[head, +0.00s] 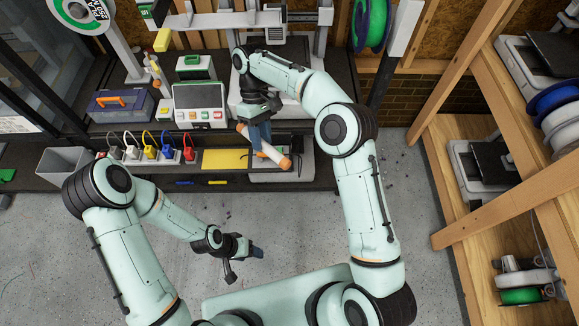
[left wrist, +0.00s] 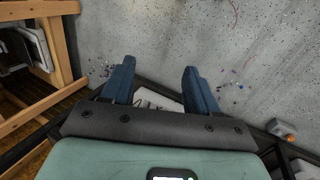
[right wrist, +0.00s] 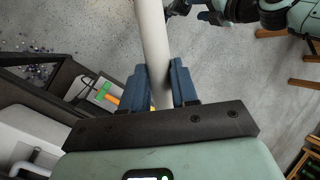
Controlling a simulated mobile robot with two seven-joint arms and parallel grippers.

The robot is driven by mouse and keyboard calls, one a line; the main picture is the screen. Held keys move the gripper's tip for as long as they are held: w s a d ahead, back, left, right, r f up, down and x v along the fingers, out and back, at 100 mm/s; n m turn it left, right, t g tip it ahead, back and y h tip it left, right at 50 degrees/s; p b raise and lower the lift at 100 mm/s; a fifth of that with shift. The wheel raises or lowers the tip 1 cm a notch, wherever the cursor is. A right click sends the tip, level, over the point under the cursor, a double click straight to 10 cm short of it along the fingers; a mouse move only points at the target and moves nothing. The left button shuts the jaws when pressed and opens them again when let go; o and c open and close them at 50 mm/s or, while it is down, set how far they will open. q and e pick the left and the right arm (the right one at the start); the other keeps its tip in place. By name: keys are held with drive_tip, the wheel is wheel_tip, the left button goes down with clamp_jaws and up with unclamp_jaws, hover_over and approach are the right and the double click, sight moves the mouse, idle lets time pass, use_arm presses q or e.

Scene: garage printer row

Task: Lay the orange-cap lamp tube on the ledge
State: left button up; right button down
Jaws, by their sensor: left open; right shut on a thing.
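My right gripper (head: 262,146) is shut on a white lamp tube (head: 272,153), held tilted across its fingers in front of the bench. An orange cap (head: 285,163) shows at the tube's lower right end. In the right wrist view, the white tube (right wrist: 153,45) runs between the blue fingers of the right gripper (right wrist: 160,74); its caps are not clear there. The dark ledge (head: 310,182) runs along the bench front below the tube; I cannot tell whether they touch. My left gripper (head: 258,251) is open and empty over the floor; it also shows in the left wrist view (left wrist: 160,82).
A grey bin (head: 64,165) stands further left. A control box (head: 199,105) stands behind. Wooden shelving (head: 455,200) rises at right.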

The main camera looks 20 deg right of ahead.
use_arm(q)
drive_tip(key=d+r+m+g+y, duration=0.1)
drive_tip(key=d+r+m+y, duration=0.1)
drive_tip(key=d+r+m, duration=0.6)
drive_tip(key=m+t+y, duration=0.3)
drive_tip(key=m+t, duration=1)
drive_tip(key=m, duration=0.5)
approach(281, 160)
drive_tip(key=shift+g, duration=0.3)
drive_tip(key=x, duration=1)
drive_tip(key=shift+w, duration=0.3)
